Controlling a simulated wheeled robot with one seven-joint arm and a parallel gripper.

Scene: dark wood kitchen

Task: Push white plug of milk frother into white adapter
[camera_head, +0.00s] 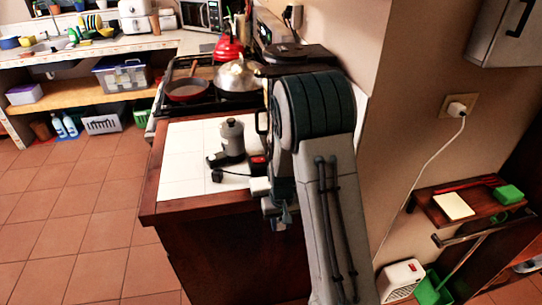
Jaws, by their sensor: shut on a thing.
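The milk frother (232,140), a grey and black jug, stands upright on the white-tiled counter. A small black piece (217,176) lies in front of it, with a thin dark cord running right. A white block-like piece (260,187) sits at my gripper (268,197), near the counter's front right. My gripper is shut on this white piece; I cannot tell whether it is the plug or the adapter. My arm hides most of the fingers and the counter behind them. No join between plug and adapter can be made out.
A small red-and-black object (258,163) lies close behind the gripper. The stove (200,80) with a pan (188,90) and a silver pot (238,76) is behind. A wall outlet (459,105) with a white plug is at right. The counter's left tiles (182,150) are clear.

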